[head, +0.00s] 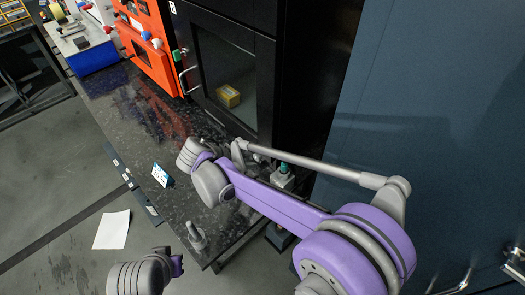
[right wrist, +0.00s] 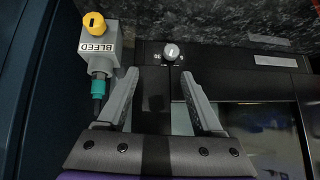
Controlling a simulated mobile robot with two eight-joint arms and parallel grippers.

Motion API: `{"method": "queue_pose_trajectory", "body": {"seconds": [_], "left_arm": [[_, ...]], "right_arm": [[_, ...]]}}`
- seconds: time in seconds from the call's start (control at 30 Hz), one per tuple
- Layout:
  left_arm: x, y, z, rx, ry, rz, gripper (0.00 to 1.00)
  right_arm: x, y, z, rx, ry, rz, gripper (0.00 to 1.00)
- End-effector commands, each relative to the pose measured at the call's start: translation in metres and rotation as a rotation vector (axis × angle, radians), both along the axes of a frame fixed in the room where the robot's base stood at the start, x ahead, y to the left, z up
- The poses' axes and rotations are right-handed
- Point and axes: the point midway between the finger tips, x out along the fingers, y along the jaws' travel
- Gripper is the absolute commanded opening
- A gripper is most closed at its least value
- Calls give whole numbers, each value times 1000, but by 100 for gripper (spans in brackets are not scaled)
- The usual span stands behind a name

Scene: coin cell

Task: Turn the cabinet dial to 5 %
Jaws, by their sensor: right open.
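The cabinet (head: 270,70) is black with a glass door, at the top middle of the head view. In the right wrist view a small pale round dial (right wrist: 171,52) with a dark mark sits on a black panel, with small markings on both sides; its reading is too small to tell. My right gripper (right wrist: 159,74) is open and empty. Its two grey fingers point towards the dial, which shows just beyond and between the fingertips, apart from them. In the head view my right wrist hides this spot. Part of my left arm shows at the bottom, its gripper out of sight.
A grey box marked BLEED (right wrist: 100,45), with a yellow knob (right wrist: 95,22) and teal fitting (right wrist: 98,86), stands close left of the fingers in the wrist view. A yellow box (head: 228,96) is behind the glass. An orange unit (head: 145,45) stands left on the dark speckled bench (head: 120,105).

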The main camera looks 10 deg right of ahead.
Motion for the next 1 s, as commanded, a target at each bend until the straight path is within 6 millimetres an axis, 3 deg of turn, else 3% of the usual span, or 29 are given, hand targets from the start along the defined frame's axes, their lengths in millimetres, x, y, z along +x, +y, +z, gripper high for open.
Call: {"method": "queue_pose_trajectory", "body": {"seconds": [0.1, 0.23, 0.7, 1.0], "left_arm": [[0, 0, -2, 0, 1, 0, 0], [-1, 0, -2, 0, 1, 0, 0], [0, 0, -1, 0, 1, 0, 0], [0, 0, -1, 0, 1, 0, 0]], "right_arm": [[9, 18, -6, 0, -53, -37, 68], [15, 19, -13, 2, -72, -56, 68], [54, -25, -69, 1, -71, -57, 68], [64, -35, -83, 3, -70, -55, 68]]}}
